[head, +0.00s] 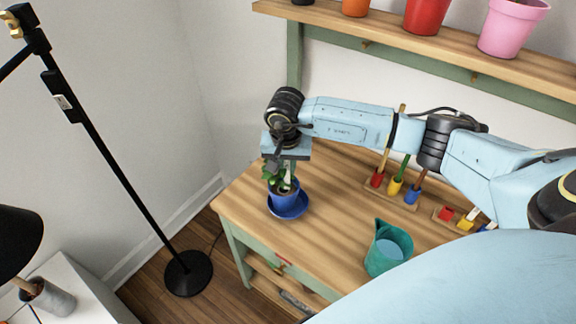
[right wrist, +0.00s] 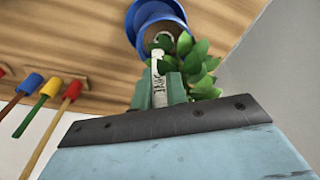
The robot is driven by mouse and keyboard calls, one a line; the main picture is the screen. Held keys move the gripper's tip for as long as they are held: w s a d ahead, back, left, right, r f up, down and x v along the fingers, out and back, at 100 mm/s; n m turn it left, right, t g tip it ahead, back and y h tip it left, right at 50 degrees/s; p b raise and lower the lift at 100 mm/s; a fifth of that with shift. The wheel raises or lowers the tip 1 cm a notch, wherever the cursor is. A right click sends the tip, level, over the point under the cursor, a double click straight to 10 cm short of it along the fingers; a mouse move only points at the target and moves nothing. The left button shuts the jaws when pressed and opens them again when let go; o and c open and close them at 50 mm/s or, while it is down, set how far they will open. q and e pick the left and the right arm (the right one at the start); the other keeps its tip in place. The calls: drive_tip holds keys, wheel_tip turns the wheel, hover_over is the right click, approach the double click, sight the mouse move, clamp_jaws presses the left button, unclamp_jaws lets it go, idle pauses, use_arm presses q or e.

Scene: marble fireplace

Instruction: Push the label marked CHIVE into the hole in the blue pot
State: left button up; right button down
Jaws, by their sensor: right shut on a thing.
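The blue pot (head: 284,191) stands on a blue saucer (head: 289,207) at the left end of the wooden bench, with a green leafy plant (right wrist: 198,68) in it. My right gripper (head: 286,166) is above the pot, pointing down. In the right wrist view its fingers (right wrist: 168,90) are shut on the white label (right wrist: 158,84), which bears dark lettering. The label's far end reaches to the soil area of the blue pot (right wrist: 157,22), near a pale ring. I cannot tell whether the tip is in the hole. My left gripper is not in view.
A teal jug (head: 389,250) stands on the bench (head: 330,235) right of the pot. Tools with red, yellow and blue ends (head: 395,187) stand in a wooden rack behind. A shelf (head: 400,42) with pots runs above. A black lamp stand (head: 120,170) is at left.

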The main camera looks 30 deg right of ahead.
drive_tip(key=shift+w+a+b, duration=0.1)
drive_tip(key=shift+w+b, duration=0.5)
drive_tip(key=shift+w, duration=0.2)
drive_tip(key=shift+s+a, duration=0.1)
drive_tip(key=shift+s, duration=0.05)
idle(0.8)
drive_tip(key=shift+f+b, duration=1)
drive_tip(key=shift+b, duration=0.1)
idle(1.4)
drive_tip(key=c, duration=1.3)
unclamp_jaws()
drive_tip(key=shift+r, duration=0.1)
drive_tip(key=shift+r+p, duration=1.55)
drive_tip(key=shift+r, duration=0.9)
